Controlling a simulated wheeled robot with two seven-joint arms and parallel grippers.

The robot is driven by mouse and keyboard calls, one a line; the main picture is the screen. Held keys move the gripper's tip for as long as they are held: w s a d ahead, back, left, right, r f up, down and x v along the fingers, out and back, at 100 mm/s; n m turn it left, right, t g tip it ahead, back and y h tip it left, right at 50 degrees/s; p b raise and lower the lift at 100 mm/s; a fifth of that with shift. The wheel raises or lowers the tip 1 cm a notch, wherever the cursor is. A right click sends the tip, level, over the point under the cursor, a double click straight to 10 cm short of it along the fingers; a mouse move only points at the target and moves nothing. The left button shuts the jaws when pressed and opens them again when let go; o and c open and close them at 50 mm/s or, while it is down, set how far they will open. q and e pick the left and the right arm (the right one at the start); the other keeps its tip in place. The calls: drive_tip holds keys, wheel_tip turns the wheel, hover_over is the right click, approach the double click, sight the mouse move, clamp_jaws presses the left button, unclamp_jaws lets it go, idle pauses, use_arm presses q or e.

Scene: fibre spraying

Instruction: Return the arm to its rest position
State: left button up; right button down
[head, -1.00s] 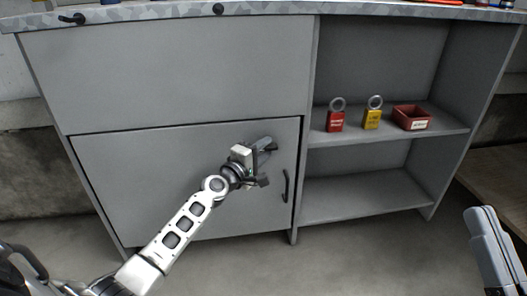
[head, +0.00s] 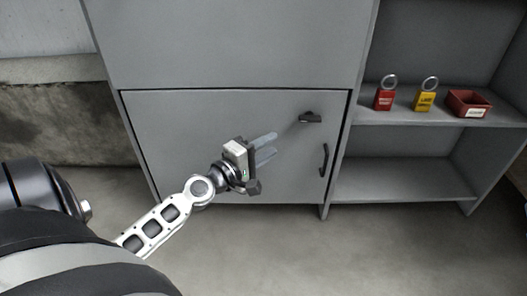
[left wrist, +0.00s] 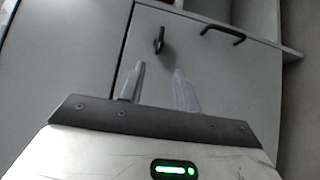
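My left arm reaches in from the left in the head view. My left gripper (head: 268,147) is in front of the lower cabinet door (head: 170,135). Its two fingers are apart with nothing between them. In the left wrist view the left gripper (left wrist: 158,85) also shows open and empty, pointing at the door. A dark latch handle (head: 310,117) on the door is beyond the fingertips; it also shows in the left wrist view (left wrist: 159,40). My right gripper is not in view.
A bar handle (head: 324,160) is at the door's right edge. The door looks shut. On the shelf (head: 400,121) to the right stand a red padlock (head: 384,98), a yellow padlock (head: 425,99) and a red bin (head: 469,103). Floor in front is clear.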

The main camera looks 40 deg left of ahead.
use_arm(q)
drive_tip(key=shift+s, duration=0.5)
